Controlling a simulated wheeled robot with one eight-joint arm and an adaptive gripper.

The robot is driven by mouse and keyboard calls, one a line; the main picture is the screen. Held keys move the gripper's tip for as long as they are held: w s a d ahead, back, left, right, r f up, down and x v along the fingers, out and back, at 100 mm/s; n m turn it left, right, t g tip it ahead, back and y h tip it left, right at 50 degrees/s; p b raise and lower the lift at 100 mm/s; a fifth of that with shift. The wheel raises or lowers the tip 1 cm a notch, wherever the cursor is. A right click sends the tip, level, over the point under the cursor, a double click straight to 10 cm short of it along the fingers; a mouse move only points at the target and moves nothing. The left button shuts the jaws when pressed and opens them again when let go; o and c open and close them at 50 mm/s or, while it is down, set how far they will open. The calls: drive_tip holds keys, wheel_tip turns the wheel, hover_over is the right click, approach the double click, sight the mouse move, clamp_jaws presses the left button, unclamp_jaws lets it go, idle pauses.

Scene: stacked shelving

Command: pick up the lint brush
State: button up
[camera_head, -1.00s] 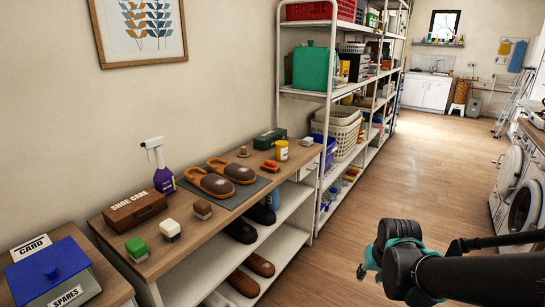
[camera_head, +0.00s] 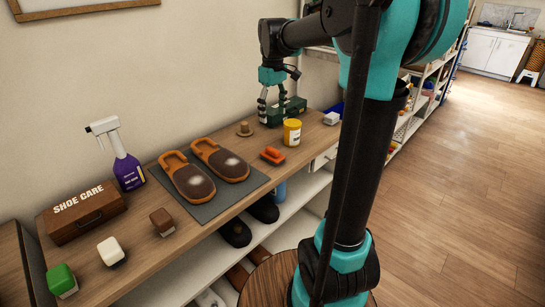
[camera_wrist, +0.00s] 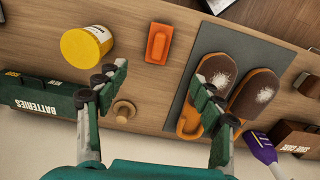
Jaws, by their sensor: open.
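I cannot tell for sure which object is the lint brush. A small orange object (camera_head: 272,155) lies on the wooden bench top, right of the slippers; it also shows upper middle in the wrist view (camera_wrist: 158,43). A round wooden piece with a knob (camera_head: 245,130) stands behind it, and in the wrist view (camera_wrist: 124,112) it is near the left finger. Small block brushes, green (camera_head: 61,279), white (camera_head: 111,251) and brown (camera_head: 162,221), stand at the left. My gripper (camera_head: 272,108) is open and empty above the bench's far end (camera_wrist: 160,92), fingers pointing down.
A yellow tub (camera_head: 292,132) and a green batteries box (camera_wrist: 42,108) stand close to my gripper. Brown slippers (camera_head: 203,178) lie on a grey mat (camera_head: 200,207). A purple spray bottle (camera_head: 128,172) and a shoe care box (camera_head: 85,212) stand left. The wall is behind.

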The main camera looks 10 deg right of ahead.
sight(272, 149)
drive_tip(key=f, duration=1.6)
drive_tip(key=shift+w+f, duration=0.1)
drive_tip(key=shift+w, duration=0.1)
drive_tip(key=c, duration=1.2)
drive_tip(key=shift+c, duration=0.2)
wheel_tip(272, 149, up, 20)
drive_tip(key=shift+r, duration=0.1)
